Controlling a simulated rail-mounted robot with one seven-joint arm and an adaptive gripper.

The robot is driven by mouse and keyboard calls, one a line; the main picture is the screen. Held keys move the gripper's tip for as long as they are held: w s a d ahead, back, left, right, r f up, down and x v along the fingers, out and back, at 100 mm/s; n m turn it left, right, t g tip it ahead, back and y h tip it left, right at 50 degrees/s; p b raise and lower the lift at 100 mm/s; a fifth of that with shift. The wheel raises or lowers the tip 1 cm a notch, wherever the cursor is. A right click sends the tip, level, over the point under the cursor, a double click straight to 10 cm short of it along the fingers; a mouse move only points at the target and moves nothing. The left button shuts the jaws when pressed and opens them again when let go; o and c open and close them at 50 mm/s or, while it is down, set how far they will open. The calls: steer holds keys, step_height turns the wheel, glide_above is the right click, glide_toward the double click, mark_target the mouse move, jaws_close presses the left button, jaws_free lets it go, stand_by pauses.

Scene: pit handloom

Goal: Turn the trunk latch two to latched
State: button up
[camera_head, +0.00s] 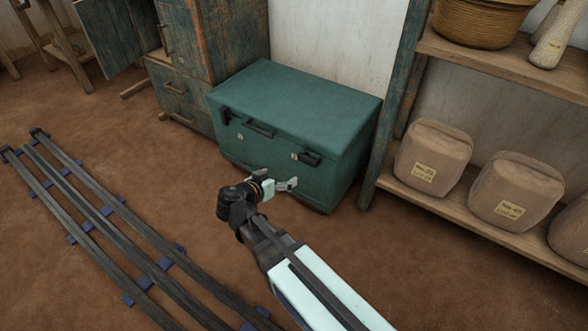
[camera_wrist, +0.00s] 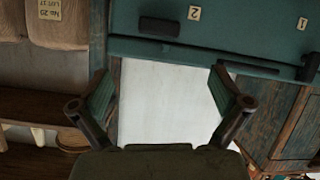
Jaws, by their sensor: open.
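A green trunk (camera_head: 295,105) stands with its lid down against the wall; its front also shows upside down in the wrist view (camera_wrist: 255,35). Trunk latch two (camera_head: 308,158) is a dark block on the right of the front, lying sideways beside a small tag; in the wrist view it (camera_wrist: 159,27) is next to the tag marked 2. The other latch (camera_head: 224,116), by tag 1, points more up and down. My gripper (camera_head: 278,183) is open and empty in front of the trunk, apart from latch two. Its spread fingers show in the wrist view (camera_wrist: 162,92).
A dark handle (camera_head: 260,129) sits between the latches. A shelf (camera_head: 440,205) with wrapped bundles stands close on the right. A worn cabinet (camera_head: 183,100) with an open door is on the left. Long dark rails (camera_head: 110,220) lie on the floor at left.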

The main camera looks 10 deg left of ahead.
mark_target(306, 159)
steer(key=w+d+f+b, duration=0.1)
steer(key=w+d+f, duration=0.1)
steer(key=w, duration=0.3)
steer(key=w+d+f+m+b, duration=0.1)
steer(key=w+d+f+b, duration=0.1)
steer(key=w+d, duration=0.1)
steer(key=w+d+f+m+b, duration=0.1)
steer(key=w+d+f, duration=0.1)
steer(key=w, duration=0.4)
steer(key=shift+w+d+b, duration=0.3)
steer(key=shift+w+b, duration=0.05)
steer(key=shift+b, duration=0.05)
steer(key=c, duration=0.9)
